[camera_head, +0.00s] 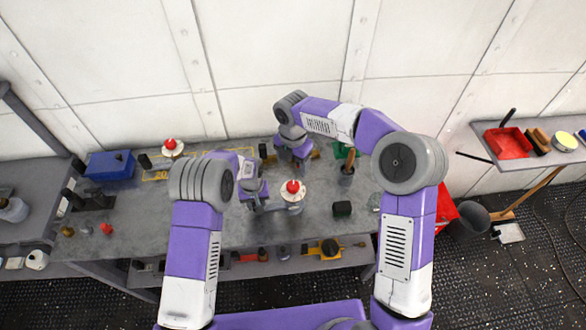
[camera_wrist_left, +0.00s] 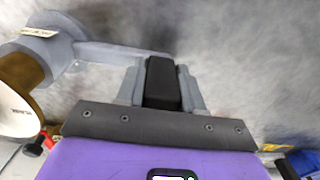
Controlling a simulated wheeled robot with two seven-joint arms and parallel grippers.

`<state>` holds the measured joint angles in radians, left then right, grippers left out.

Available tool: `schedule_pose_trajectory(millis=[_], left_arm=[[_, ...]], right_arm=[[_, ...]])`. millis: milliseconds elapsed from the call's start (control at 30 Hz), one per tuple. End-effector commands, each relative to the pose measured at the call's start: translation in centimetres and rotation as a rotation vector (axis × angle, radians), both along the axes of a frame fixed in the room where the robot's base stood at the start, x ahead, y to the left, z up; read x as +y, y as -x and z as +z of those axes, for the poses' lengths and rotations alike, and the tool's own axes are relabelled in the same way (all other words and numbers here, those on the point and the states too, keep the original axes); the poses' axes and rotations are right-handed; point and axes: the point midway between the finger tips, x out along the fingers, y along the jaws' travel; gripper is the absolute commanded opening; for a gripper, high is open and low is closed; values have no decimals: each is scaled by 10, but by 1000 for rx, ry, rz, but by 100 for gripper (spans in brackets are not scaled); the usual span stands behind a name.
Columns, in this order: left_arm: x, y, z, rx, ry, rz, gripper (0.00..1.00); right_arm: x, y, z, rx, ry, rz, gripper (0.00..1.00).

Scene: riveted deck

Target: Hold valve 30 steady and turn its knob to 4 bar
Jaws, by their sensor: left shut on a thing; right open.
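A valve with a red knob (camera_head: 293,186) over a white dial (camera_head: 291,199) stands on the grey bench (camera_head: 225,228). In the left wrist view its grey body (camera_wrist_left: 88,52), brass-coloured collar (camera_wrist_left: 22,72) and white dial (camera_wrist_left: 14,112) show at the left. Its label is too small to read. My left gripper (camera_head: 260,207) is shut on the valve's black grip (camera_wrist_left: 162,82), with a finger on each side. My right gripper (camera_head: 301,168) is open, behind the red knob and apart from it. The dial reading cannot be made out.
A second red-knobbed valve (camera_head: 172,148) stands at the back left, near a blue box (camera_head: 110,164). A dark pot with a brown handle (camera_head: 346,172) and a small black block (camera_head: 342,209) lie to the right. Bare bench lies in front.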

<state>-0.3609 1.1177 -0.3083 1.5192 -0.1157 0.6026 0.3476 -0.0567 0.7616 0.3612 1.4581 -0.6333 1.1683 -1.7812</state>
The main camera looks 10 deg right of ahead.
Motion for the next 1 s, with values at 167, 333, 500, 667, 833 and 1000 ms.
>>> schedule_pose_trajectory(millis=[167, 333, 500, 667, 833, 1000], left_arm=[[0, 1, -1, 2, -1, 0, 0], [0, 1, -1, 2, -1, 0, 0], [0, 1, -1, 1, -1, 0, 58], [0, 0, 0, 1, 0, 0, 66], [0, 0, 0, 0, 0, 0, 66], [0, -1, 15, -2, 1, 0, 66]], right_arm=[[0, 0, 1, 0, 0, 1, 70], [0, 0, 1, 0, 0, 1, 70], [0, 0, 1, 0, 0, 1, 70], [0, 0, 1, 0, 0, 1, 70], [0, 0, 1, 0, 0, 1, 70], [0, 0, 1, 0, 0, 1, 70]])
